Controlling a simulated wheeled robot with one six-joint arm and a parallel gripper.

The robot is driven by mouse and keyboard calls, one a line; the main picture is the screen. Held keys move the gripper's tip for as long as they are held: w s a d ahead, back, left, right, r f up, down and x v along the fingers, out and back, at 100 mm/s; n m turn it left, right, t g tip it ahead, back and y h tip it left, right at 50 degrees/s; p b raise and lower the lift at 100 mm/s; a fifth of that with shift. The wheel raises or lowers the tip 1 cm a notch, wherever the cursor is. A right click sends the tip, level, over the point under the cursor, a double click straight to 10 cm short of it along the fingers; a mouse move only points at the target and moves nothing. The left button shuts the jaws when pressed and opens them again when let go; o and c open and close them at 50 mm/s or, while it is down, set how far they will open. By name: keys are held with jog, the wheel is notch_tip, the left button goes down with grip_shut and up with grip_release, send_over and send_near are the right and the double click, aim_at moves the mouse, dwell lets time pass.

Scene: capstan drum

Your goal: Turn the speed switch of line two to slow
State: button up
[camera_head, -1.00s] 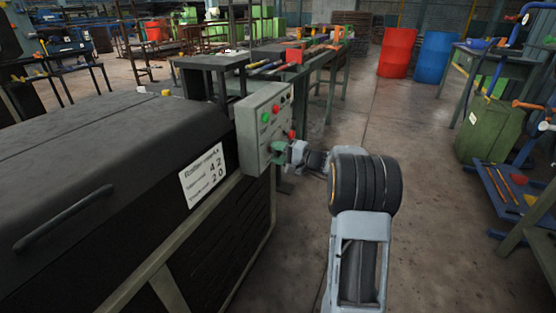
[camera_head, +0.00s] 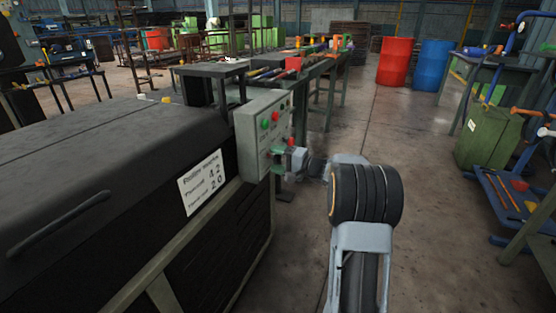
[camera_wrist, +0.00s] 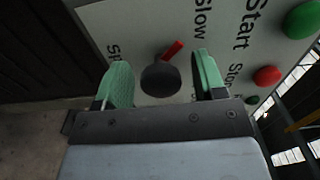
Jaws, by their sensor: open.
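A grey control box (camera_head: 262,130) stands at the end of the black machine, and its panel fills the upper wrist view (camera_wrist: 130,22). On the panel a dark round switch knob (camera_wrist: 160,80) carries a red pointer (camera_wrist: 173,52) slanting up and to the right. The word "Slow" is printed at the upper right of the knob; another label at left is partly hidden by a finger. My gripper (camera_wrist: 163,62) is open, its green-padded fingers on either side of the knob with gaps to it. In the head view my gripper (camera_head: 284,158) is close to the panel.
A green button (camera_wrist: 302,20) and a red button (camera_wrist: 267,76) sit to the right on the panel. The black machine (camera_head: 110,150) has a white sign (camera_head: 201,181). Open floor (camera_head: 370,120) lies right of the box; a green cabinet (camera_head: 488,137) stands at far right.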

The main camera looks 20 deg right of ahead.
jog(key=p+v, duration=0.3)
jog(key=v, duration=1.1)
jog(key=shift+p, duration=0.4)
jog(key=s+a+r+n+g+h+p, duration=0.1)
jog(key=s+a+r+n+g+p, duration=0.1)
jog(key=s+a+r+g+p, duration=0.45)
jog(key=s+a+r+n+g+h+p, duration=0.1)
jog(key=a+r+n+g+h+p, duration=0.15)
jog(key=a+r+p, duration=0.8)
jog(key=s+a+r+n+h+p, duration=0.2)
jog(key=s+r+h+p, duration=0.2)
jog(key=s+r+p, duration=0.2)
jog(key=s+a+r+n+h+p, duration=0.2)
jog(key=s+r+p, duration=0.4)
jog(key=r+p, duration=0.4)
jog(key=n+h+p, duration=0.1)
jog(key=h+p, duration=0.1)
jog(key=p, duration=0.1)
jog(key=shift+a+r+g+h+p, duration=0.15)
jog(key=shift+r+g+h+p, duration=0.15)
jog(key=shift+h+p, duration=0.05)
